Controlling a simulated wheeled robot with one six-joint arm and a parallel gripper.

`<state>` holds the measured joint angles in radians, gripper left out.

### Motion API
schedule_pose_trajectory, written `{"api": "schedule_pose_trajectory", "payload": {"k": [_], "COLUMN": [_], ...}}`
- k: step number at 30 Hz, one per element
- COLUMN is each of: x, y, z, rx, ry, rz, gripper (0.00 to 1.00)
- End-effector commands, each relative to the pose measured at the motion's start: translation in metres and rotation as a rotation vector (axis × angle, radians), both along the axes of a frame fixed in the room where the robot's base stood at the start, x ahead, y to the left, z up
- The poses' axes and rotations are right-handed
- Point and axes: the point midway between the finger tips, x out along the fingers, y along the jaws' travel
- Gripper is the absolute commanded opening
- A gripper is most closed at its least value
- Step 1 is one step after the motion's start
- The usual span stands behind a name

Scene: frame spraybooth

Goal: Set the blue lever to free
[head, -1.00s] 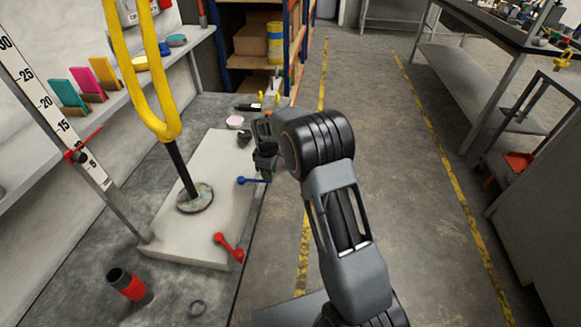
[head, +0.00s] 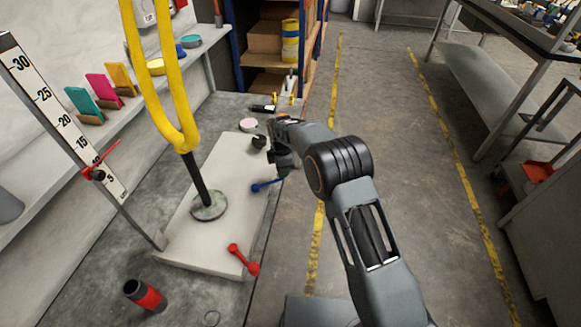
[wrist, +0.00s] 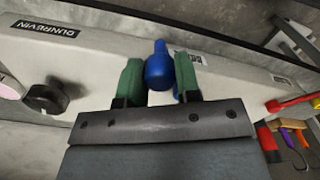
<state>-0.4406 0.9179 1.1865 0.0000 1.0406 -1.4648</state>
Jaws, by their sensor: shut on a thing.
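The blue lever (head: 266,185) is on the right side of the pale base block (head: 228,250), near its edge. My gripper (head: 282,172) is at the lever's right end in the head view. In the wrist view the blue lever (wrist: 159,66) sits between the two green fingers of my gripper (wrist: 160,80), which are shut on it. A label lies on the block behind the lever, partly hidden by it and a finger, and I cannot read it. The lever's set position cannot be told from these frames.
A red lever (head: 243,260) is on the block's near right edge. A black knob (head: 258,142) is at its far end. A yellow fork frame (head: 180,110) rises from a round foot on the block.

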Motion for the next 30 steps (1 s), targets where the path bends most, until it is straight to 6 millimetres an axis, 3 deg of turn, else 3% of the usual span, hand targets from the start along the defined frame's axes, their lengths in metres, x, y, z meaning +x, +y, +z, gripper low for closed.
{"api": "schedule_pose_trajectory", "payload": {"k": [13, 14, 15, 21, 30], "x": [0.0009, 0.0011, 0.0011, 0.0015, 0.0015], "y": [0.0045, 0.0045, 0.0044, 0.0018, 0.001], "z": [0.0014, 0.0014, 0.0014, 0.001, 0.0043], "rx": [0.005, 0.005, 0.005, 0.003, 0.003], "ry": [-0.008, -0.008, -0.008, -0.005, -0.004], "rz": [0.014, 0.013, 0.013, 0.008, 0.007], "gripper": [0.0, 0.34, 0.38, 0.57, 0.57]}}
